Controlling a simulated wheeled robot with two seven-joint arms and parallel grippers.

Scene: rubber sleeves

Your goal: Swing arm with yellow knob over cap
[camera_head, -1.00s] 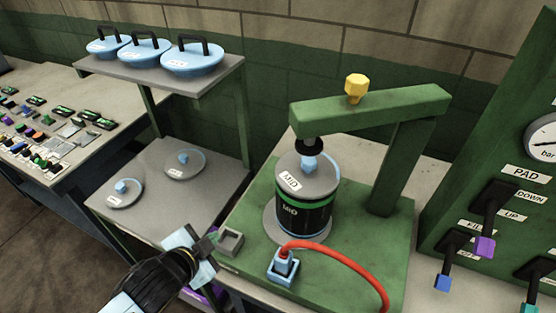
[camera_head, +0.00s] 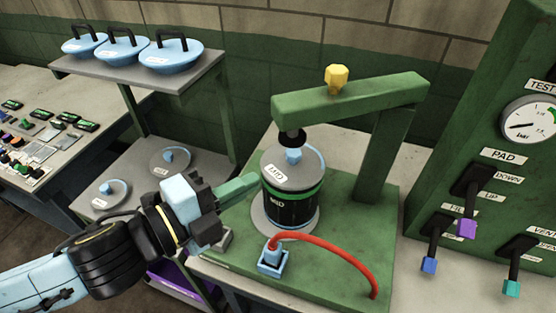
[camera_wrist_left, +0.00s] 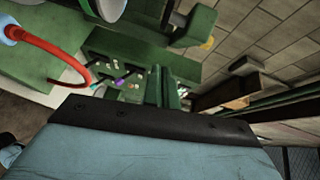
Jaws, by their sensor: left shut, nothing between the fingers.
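The green swing arm (camera_head: 350,98) carries a yellow knob (camera_head: 337,78) on top. Its free end, with a black pad (camera_head: 292,138) underneath, shows above the grey cap (camera_head: 285,172); I cannot tell if pad and cap touch. The cap has a blue knob and a MID label and sits on the black cylinder (camera_head: 290,208) with a green band. My left gripper (camera_head: 252,181) is shut and empty, its green fingers pointing at the cylinder's left side below the swing arm; contact is unclear. In the left wrist view the yellow knob (camera_wrist_left: 208,43) is small. My right gripper is out of view.
A red hose (camera_head: 335,250) arches from a blue plug in front of the cylinder. A valve panel (camera_head: 500,190) with levers stands right. A shelf (camera_head: 75,66) with blue handled lids stands left, with flat caps (camera_head: 171,160) on its lower level.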

